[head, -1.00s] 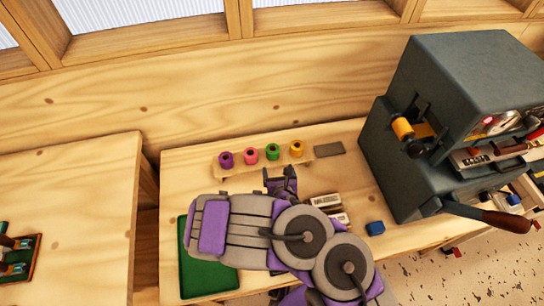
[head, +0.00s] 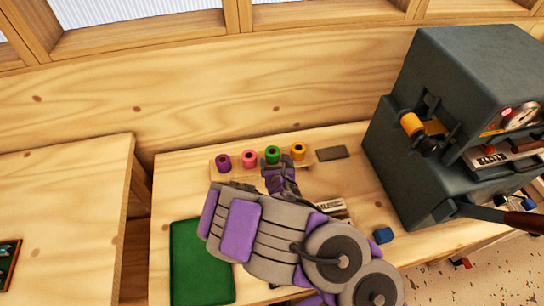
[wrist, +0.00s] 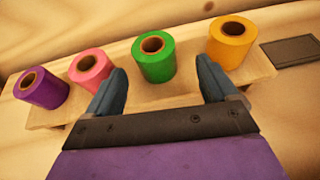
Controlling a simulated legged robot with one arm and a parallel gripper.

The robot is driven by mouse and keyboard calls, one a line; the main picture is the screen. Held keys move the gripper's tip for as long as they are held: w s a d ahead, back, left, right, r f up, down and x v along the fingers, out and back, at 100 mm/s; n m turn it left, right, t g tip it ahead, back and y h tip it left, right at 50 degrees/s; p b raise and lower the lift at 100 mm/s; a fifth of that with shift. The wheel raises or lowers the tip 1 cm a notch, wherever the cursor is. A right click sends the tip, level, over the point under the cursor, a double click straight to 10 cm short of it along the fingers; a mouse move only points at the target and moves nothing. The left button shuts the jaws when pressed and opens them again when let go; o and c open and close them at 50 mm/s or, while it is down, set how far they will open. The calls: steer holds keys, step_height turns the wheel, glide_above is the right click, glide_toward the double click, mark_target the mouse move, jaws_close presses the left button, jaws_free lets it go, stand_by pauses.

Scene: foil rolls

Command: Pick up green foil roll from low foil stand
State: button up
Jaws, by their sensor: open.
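The green foil roll (head: 272,154) stands upright on the low wooden foil stand (head: 232,173) between the pink and yellow rolls. It also shows in the wrist view (wrist: 156,62), a little beyond the space between my fingertips. My gripper (wrist: 162,80) is open and empty, with one finger left of the green roll and the other right of it. The left finger is close to the pink roll and the right one close to the yellow roll. In the head view my gripper (head: 277,168) is just in front of the green roll and hides part of the stand.
Purple (wrist: 41,88), pink (wrist: 92,69) and yellow (wrist: 230,42) rolls share the stand. A dark flat plate (head: 332,153) lies right of it. A grey machine (head: 440,120) stands at the right. A green mat (head: 195,265) and a blue block (head: 383,235) lie nearer.

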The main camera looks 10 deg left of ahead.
mark_target(273, 158)
steer(key=shift+a+b+x, duration=0.2)
steer(key=shift+b+x, duration=0.5)
steer(key=shift+x, duration=1.55)
steer(key=shift+w+a+f, duration=0.15)
steer(key=shift+w+a, duration=0.05)
steer(key=shift+w, duration=0.15)
steer(key=c, duration=1.1)
